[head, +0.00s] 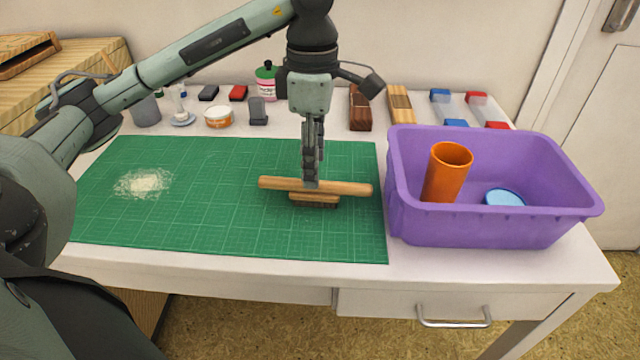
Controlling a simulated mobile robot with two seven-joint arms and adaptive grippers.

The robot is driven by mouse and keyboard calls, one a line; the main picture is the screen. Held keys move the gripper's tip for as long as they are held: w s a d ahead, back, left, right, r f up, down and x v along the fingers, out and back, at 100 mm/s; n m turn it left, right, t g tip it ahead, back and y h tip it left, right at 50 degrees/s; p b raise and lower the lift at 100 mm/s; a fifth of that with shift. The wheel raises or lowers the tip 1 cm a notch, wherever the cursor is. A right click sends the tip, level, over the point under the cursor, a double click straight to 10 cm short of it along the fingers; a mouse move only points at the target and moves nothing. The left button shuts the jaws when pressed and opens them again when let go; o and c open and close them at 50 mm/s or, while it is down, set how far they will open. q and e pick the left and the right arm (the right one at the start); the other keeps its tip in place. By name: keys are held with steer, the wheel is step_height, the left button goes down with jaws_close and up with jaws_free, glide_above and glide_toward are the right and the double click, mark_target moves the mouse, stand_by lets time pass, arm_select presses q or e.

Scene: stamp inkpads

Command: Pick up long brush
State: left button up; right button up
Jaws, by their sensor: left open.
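The long brush (345,188) lies on the green cutting mat (220,215), its light wooden handle running left to right. A shorter wooden brush head with dark bristles shows under the handle's middle. My left gripper (311,182) points straight down at the middle of the handle, with its fingertips at the wood. The gripper is open, though its fingers are seen nearly edge-on. The fingers hide part of the handle, and I cannot tell whether they touch it. My right gripper is not in view.
A purple bin (480,225) stands right of the mat, holding an orange cup (446,175) and a blue round lid (504,197). A pale powder patch (143,183) lies on the mat's left. Inkpads, bottles and wooden blocks line the back. The mat's middle left is clear.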

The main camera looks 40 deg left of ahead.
mark_target(315, 193)
arm_select(q)
steer(key=shift+s+d+f, duration=0.1)
steer(key=shift+s+f, duration=0.05)
steer(key=shift+f, duration=0.45)
steer(key=shift+s+f, duration=0.1)
steer(key=shift+f, duration=0.45)
step_height(315, 193, down, 2)
steer(key=shift+f, duration=0.25)
steer(key=shift+d+f+p, duration=0.1)
steer(key=shift+f+p, duration=0.2)
steer(key=shift+f, duration=0.1)
jaws_close()
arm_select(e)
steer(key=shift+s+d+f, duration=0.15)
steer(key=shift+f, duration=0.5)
